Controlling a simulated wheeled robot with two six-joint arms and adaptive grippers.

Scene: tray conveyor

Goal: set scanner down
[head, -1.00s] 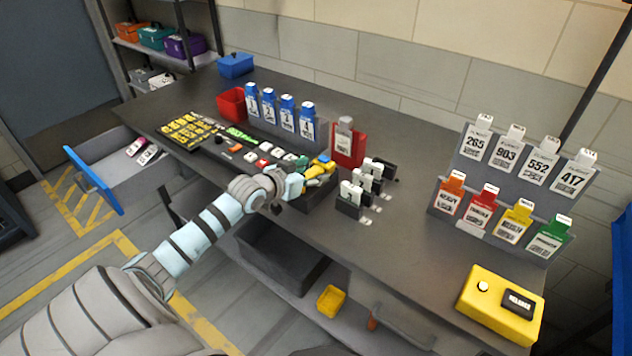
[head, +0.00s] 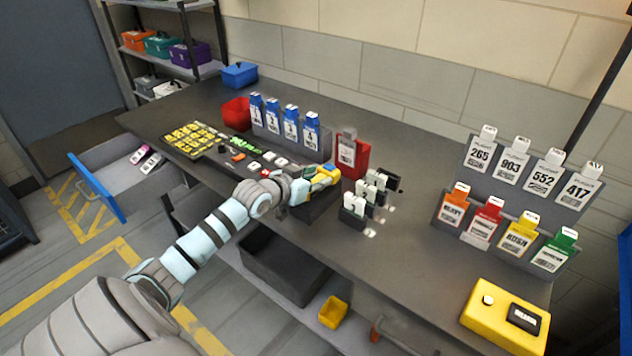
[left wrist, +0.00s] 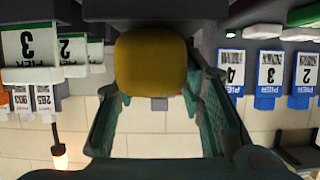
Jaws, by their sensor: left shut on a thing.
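The scanner (head: 325,178), yellow with a small blue part, is in the grip of my left gripper (head: 312,184). It is at the front edge of the bench, just above or on a dark block (head: 318,207); I cannot tell if it touches. In the left wrist view the yellow end of the scanner (left wrist: 150,75) sits between the two green fingers of my left gripper (left wrist: 152,110). The fingers are shut on it. My arm and gripper hide part of the scanner and the block. My right gripper is not in view.
A red holder (head: 361,160) stands just behind the scanner. Small black stands with white cards (head: 355,205) are to its right. Blue numbered tags (head: 290,125) stand in a rack behind. A yellow box (head: 475,330) lies at the right front. Bare bench lies between.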

